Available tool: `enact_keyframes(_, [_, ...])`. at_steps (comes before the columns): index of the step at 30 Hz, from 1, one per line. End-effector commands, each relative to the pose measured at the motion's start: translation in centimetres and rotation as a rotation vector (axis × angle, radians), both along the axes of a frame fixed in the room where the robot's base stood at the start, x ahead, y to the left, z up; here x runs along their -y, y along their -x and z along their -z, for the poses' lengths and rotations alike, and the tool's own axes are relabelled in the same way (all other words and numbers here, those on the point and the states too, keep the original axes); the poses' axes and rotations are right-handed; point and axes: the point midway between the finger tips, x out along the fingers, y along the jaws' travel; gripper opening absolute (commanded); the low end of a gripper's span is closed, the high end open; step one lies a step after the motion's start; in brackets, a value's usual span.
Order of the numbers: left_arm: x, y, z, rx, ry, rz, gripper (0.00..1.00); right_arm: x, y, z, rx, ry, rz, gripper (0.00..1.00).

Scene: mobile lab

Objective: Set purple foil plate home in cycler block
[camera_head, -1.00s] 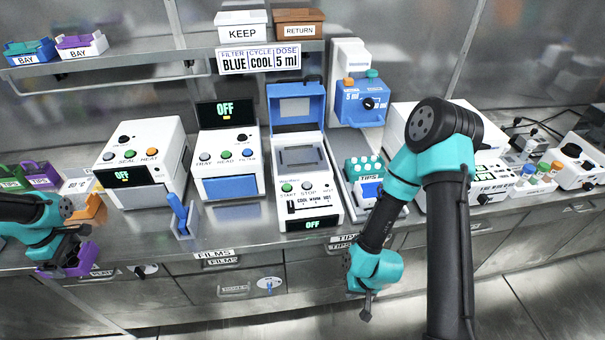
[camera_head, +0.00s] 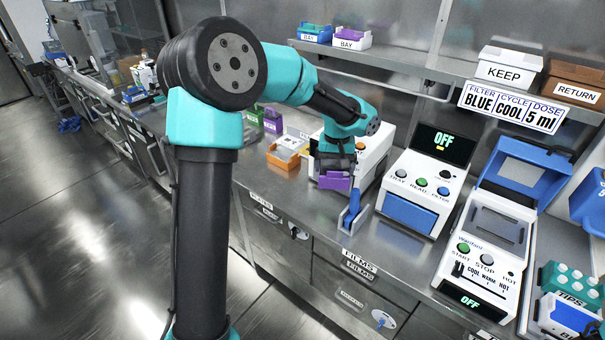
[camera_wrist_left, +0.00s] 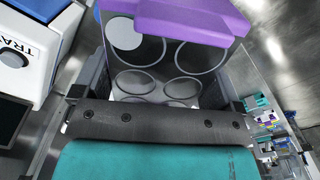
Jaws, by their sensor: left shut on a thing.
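My left gripper (camera_head: 335,168) is shut on the purple plate (camera_head: 335,183) and holds it over the bench, in front of the white sealer. In the left wrist view, the purple plate (camera_wrist_left: 185,18) crosses the top, with large round grey wells below it; whether foil covers it I cannot tell. The cycler (camera_head: 478,262) stands to the right with its blue lid (camera_head: 522,165) raised. Its block (camera_head: 494,222) shows in the open top, apart from the plate. The cycler's display reads OFF. My right gripper is not in view.
A blue-handled tool in a stand (camera_head: 352,212) is close to the right of the held plate. A white reader with a blue front (camera_head: 408,215) stands between it and the cycler. An orange tray (camera_head: 286,156) lies left. A shelf (camera_head: 385,60) runs above.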

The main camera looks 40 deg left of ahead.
Motion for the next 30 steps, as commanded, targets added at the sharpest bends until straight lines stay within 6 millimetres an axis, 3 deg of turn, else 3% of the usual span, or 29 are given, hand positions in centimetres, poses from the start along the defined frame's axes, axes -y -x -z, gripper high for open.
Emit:
enact_keyframes(3, [4.7, -0.1, -3.0, 0.006, -0.001, 0.188, 0.62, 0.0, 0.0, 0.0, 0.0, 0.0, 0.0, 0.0])
enact_keyframes(6, [7.9, 0.2, -5.1, 0.006, -0.003, 0.328, 0.62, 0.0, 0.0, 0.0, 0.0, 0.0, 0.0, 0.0])
enact_keyframes(10, [10.7, 0.7, -6.9, 0.003, -0.003, 0.455, 0.62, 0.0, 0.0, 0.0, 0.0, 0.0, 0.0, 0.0])
enact_keyframes(15, [12.0, 1.0, -7.7, 0.001, -0.004, 0.516, 0.62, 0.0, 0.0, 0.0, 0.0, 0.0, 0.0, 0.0])
enact_keyframes(30, [11.9, 1.0, -7.7, 0.001, -0.004, 0.515, 0.62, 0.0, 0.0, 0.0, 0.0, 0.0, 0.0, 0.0])
